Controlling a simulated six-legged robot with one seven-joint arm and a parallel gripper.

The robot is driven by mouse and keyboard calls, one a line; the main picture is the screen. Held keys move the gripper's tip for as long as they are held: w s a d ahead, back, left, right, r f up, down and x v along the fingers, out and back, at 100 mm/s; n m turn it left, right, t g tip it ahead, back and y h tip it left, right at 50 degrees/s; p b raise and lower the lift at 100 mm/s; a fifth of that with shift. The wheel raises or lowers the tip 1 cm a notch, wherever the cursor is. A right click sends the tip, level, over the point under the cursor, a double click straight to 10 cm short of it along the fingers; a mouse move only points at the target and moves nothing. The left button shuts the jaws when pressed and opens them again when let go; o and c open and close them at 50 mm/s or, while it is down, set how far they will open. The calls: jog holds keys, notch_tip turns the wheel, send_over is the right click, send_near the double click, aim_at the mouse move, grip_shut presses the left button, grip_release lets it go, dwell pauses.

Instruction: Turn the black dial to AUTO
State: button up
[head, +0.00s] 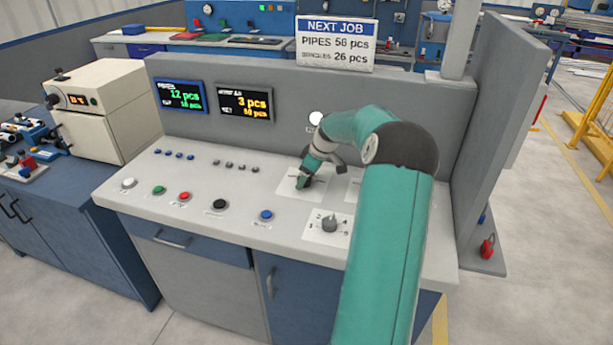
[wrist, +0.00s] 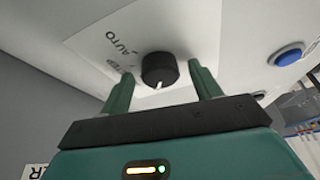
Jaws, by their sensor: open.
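The black dial (wrist: 159,68) stands on a white label plate in the wrist view. Its white pointer mark faces the bottom of that picture, away from the word AUTO (wrist: 125,42) at its upper left. A second, partly covered word ending in "EP" (wrist: 103,66) lies below AUTO. My gripper (wrist: 161,72) is open, with one green finger to each side of the dial and a visible gap at each side. In the head view my gripper (head: 307,172) is low over the label plate (head: 290,190) and mostly hides the dial.
A grey rotary knob (head: 329,224) with numbers sits nearer the panel's front edge. A blue button (head: 266,215) and a black button (head: 219,204) are to its left. A grey upright panel with two displays (head: 245,102) rises behind.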

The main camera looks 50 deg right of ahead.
jog(key=shift+w, duration=0.1)
jog(key=c, duration=1)
